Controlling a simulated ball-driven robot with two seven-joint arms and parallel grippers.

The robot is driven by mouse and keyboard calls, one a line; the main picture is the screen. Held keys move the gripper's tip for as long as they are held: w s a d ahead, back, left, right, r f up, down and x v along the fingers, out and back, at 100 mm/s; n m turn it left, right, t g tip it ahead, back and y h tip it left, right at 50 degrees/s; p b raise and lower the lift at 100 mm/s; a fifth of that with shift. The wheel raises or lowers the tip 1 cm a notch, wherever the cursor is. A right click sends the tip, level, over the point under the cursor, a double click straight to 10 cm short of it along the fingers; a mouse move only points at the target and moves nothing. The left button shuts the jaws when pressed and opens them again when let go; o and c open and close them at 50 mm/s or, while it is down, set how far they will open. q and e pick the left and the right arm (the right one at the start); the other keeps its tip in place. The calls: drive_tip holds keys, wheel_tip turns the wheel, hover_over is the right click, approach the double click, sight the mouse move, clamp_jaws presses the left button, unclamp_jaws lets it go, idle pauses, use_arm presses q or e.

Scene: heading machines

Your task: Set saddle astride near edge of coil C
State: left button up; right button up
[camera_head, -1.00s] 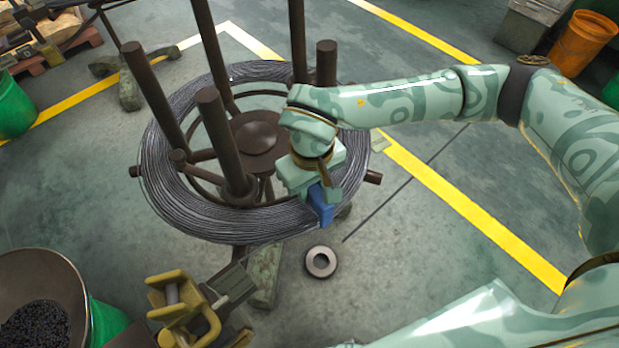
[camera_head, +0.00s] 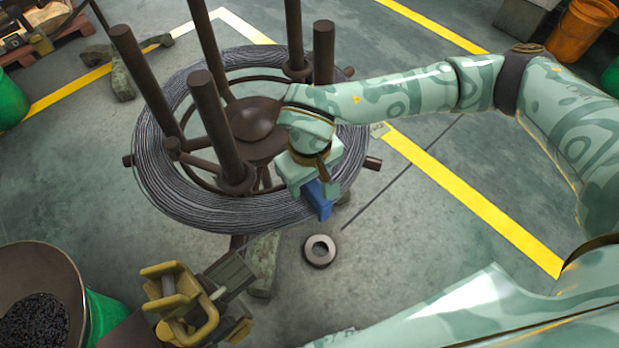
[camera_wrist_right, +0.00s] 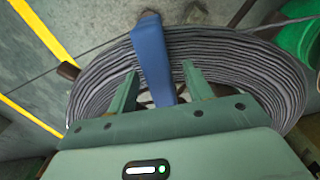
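The coil of grey wire, which I take as coil C (camera_head: 190,207), lies flat around a dark stand with upright posts. The blue saddle (camera_head: 319,207) sits at the coil's near right edge, its lower part hanging over the outer side. My right gripper (camera_head: 313,194) is above it, one finger on each side. In the right wrist view the saddle (camera_wrist_right: 152,55) shows between the spread fingers of the gripper (camera_wrist_right: 160,70), with gaps beside it. The fingers hide part of the saddle, so I cannot see fully how it straddles the wire. My left gripper is not in view.
A yellow clamp-like fixture (camera_head: 187,303) stands at the near left, beside a bin of dark pieces (camera_head: 36,270). The stand's posts rise around the coil's middle.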

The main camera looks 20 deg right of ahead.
drive_tip(key=shift+r, duration=0.25)
wheel_tip(320, 180, up, 8)
drive_tip(key=p, duration=0.3)
drive_tip(key=shift+p, duration=0.4)
use_arm(q)
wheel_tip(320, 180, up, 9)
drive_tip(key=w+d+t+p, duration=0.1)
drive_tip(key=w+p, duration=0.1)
drive_tip(key=p, duration=0.5)
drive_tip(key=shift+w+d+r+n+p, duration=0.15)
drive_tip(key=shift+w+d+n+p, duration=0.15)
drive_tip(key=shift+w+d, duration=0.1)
use_arm(e)
wheel_tip(320, 180, up, 15)
drive_tip(key=shift+f, duration=0.15)
